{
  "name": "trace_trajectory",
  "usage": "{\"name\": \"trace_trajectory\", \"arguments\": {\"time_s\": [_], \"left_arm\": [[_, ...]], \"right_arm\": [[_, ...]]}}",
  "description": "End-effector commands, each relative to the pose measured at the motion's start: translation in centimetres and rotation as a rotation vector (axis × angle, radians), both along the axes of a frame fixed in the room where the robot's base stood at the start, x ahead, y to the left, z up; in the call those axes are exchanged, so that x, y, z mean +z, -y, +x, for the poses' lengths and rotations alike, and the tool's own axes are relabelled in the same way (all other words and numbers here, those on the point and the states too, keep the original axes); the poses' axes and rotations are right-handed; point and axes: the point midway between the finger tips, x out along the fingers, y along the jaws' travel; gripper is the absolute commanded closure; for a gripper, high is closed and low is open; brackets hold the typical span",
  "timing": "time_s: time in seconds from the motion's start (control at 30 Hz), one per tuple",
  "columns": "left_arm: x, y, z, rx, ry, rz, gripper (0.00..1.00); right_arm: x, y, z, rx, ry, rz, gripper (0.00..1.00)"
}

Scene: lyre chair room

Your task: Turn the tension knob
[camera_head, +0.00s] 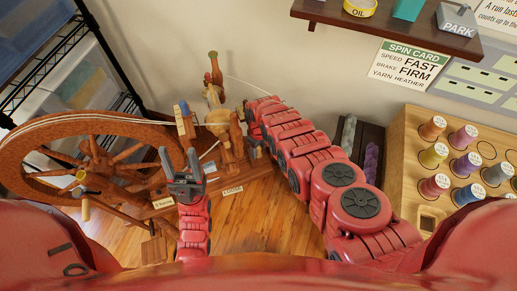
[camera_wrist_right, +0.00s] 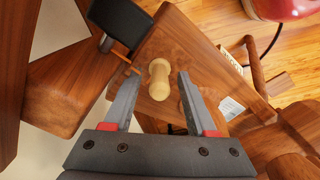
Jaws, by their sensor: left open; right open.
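A pale turned wooden knob (camera_wrist_right: 159,78), which looks like the tension knob, stands out from a brown wooden panel in the right wrist view. My right gripper (camera_wrist_right: 158,76) is open, with one finger on each side of the knob. Gaps show between knob and fingers; I cannot tell the depth. In the head view my right arm reaches to the wooden spinning wheel (camera_head: 38,132), and its gripper is hidden. My left gripper (camera_head: 181,160) is open and empty in front of the spinning wheel. A label reading LOOSE (camera_head: 232,190) is on its base.
A dark block (camera_wrist_right: 118,22) sits beside the panel in the right wrist view. A peg rack (camera_head: 398,150) with several thread spools stands at the right. A wall shelf (camera_head: 390,25) hangs above, with a spin card (camera_head: 411,64) below it. Wooden floor (camera_head: 265,225) shows between my arms.

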Motion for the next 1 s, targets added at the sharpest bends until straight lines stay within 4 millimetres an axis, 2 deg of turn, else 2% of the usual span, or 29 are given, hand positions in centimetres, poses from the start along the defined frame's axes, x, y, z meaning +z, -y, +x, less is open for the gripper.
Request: {"name": "trace_trajectory", "arguments": {"time_s": [0.13,0.17,0.47,0.77,1.0], "left_arm": [[0.02,0.0,0.0,0.0,0.0,0.0,0.44],[0.02,0.0,0.0,0.0,0.0,0.0,0.44],[0.02,0.0,0.0,0.0,0.0,0.0,0.44],[0.03,0.0,0.0,0.0,0.0,0.0,0.44],[0.11,0.0,0.0,0.0,0.0,0.0,0.44]], "right_arm": [[0.05,-0.02,0.03,0.0,0.001,0.001,0.43],[0.05,-0.02,0.03,0.0,0.001,0.001,0.47],[0.07,-0.04,0.06,0.0,0.002,0.001,1.0],[0.08,-0.05,0.07,-0.006,0.002,0.001,1.0],[0.08,-0.06,0.06,-0.087,0.002,0.001,1.0]]}}
